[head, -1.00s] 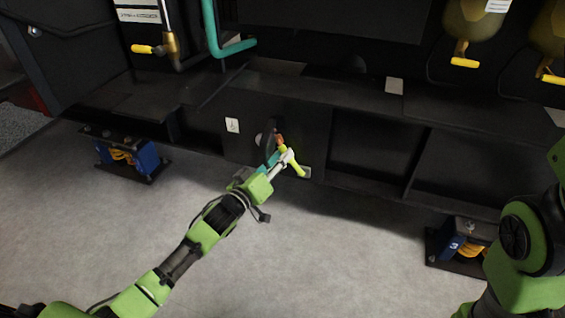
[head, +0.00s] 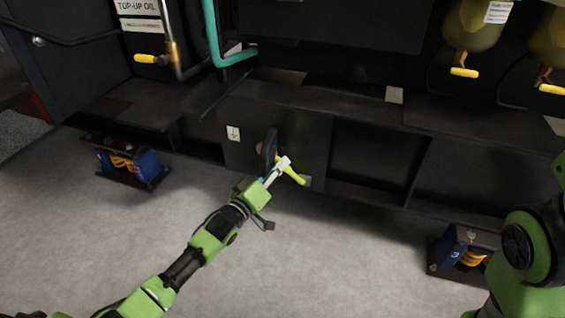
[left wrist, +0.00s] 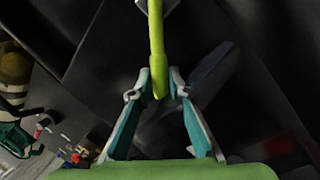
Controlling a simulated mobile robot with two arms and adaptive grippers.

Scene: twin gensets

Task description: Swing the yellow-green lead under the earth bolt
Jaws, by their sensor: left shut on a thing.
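The yellow-green lead (head: 292,174) stands out in front of the dark base panel in the head view. My left gripper (head: 280,166) is shut on it. In the left wrist view the lead (left wrist: 157,45) runs up from between the two fingertips (left wrist: 158,88), its rounded lower end just showing below them. A small grey piece (left wrist: 167,6) at the top edge there meets the lead; I cannot tell whether it is a lug or the bolt. The earth bolt cannot be made out in either view. My right gripper is out of view; only part of that arm shows.
A dark upright plate (head: 268,150) stands right beside the lead. A small white label (head: 233,133) is on the panel. The floor (head: 330,260) in front is clear.

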